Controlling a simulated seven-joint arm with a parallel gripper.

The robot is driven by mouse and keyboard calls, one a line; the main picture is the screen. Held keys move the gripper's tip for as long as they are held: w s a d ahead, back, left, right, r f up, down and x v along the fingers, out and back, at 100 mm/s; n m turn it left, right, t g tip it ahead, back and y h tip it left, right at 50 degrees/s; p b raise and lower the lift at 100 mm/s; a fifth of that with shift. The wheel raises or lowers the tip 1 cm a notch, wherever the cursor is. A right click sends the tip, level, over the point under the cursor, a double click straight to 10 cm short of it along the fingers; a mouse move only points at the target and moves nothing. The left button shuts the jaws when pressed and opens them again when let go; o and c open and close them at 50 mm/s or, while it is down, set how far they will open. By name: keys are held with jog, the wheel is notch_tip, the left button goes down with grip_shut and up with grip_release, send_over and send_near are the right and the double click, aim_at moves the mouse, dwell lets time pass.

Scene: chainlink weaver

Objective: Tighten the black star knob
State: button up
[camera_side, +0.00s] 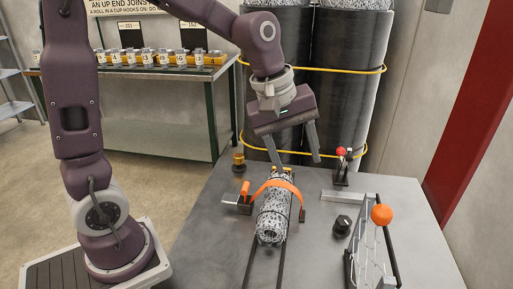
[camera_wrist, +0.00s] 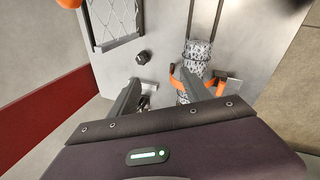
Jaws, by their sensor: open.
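The black star knob (camera_side: 343,224) stands on the grey table, right of the mesh roll, in the side view. In the wrist view the black star knob (camera_wrist: 142,57) is a small dark shape beyond my fingertips. My gripper (camera_side: 297,162) is open, its two fingers pointing down above the far end of the roll, apart from the knob. In the wrist view my gripper (camera_wrist: 158,77) shows both fingers spread with nothing held between them. The knob's underside is hidden.
A rolled mesh (camera_side: 273,217) lies on rails under an orange strap (camera_side: 281,186). A mesh panel in a frame (camera_side: 370,255) with an orange ball (camera_side: 381,214) stands right of the knob. A red-tipped lever (camera_side: 341,167) stands behind. Large dark rolls (camera_side: 342,100) stand behind the table.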

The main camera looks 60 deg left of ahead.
jog(key=s+r+m, duration=0.1)
jog(key=s+m, duration=0.1)
jog(key=s, duration=0.2)
jog(key=s+a+r+m+t, duration=0.1)
jog(key=s+r+m, duration=0.1)
jog(key=s+m, duration=0.1)
jog(key=shift+s+a+r+y, duration=0.25)
jog(key=shift+s+y, duration=0.15)
jog(key=shift+s, duration=0.15)
jog(key=m+g, duration=0.1)
jog(key=g, duration=0.3)
send_over(345, 218)
jog(key=shift+y, duration=0.3)
jog(key=f, duration=1.6)
jog(key=shift+s+f, duration=0.2)
jog(key=shift+f, duration=0.15)
notch_tip(345, 218, down, 8)
jog(key=shift+w+r, duration=0.15)
